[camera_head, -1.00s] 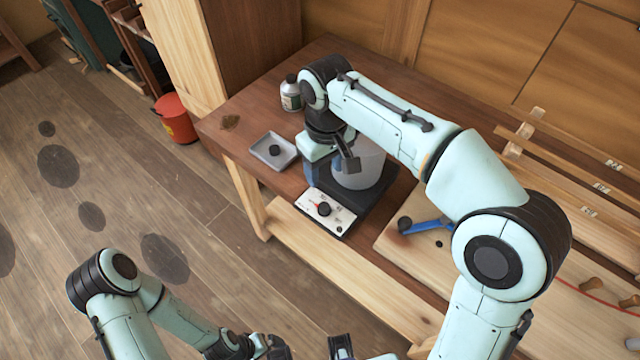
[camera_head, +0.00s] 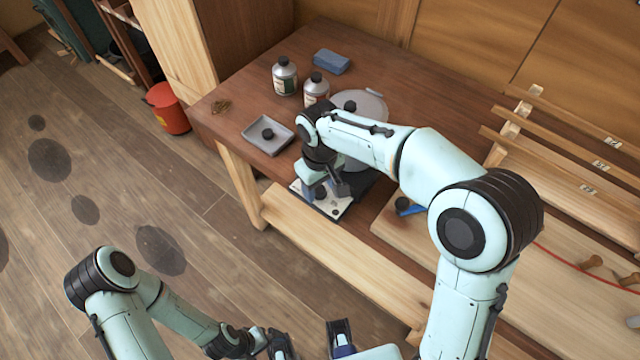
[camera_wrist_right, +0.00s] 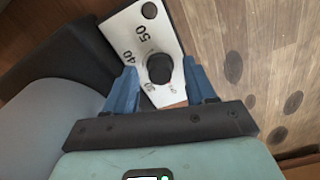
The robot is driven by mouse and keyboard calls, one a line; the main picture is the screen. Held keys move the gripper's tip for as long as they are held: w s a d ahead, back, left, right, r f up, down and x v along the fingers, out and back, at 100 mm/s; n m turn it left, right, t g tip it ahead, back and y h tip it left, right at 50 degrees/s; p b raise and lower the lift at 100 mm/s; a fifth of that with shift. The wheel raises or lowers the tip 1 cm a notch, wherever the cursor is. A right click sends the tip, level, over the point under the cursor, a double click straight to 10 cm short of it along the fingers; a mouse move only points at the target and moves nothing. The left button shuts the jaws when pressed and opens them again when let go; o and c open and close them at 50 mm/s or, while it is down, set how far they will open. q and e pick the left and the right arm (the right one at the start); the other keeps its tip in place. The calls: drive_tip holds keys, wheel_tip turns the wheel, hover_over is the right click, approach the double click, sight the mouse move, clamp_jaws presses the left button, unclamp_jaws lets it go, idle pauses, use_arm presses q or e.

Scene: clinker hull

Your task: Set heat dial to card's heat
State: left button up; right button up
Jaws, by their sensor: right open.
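The heat dial is a black knob (camera_wrist_right: 159,68) on a white panel (camera_head: 334,209) at the front of a dark heater base. In the right wrist view the panel (camera_wrist_right: 128,22) bears the numbers 30, 40 and 50. My right gripper (camera_head: 326,191) is over the panel. Its blue fingers are apart, one on each side of the knob, in the right wrist view (camera_wrist_right: 164,88); I cannot tell if they touch it. The knob's pointer is not clear. I make out no heat card.
A grey pot (camera_head: 371,105) stands on the heater, partly behind my right arm. Two bottles (camera_head: 285,78), a blue block (camera_head: 331,62) and a grey tray (camera_head: 253,135) holding a black piece are on the table. A wooden board and slatted rack (camera_head: 560,130) lie to the right.

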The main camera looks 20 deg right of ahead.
clamp_jaws()
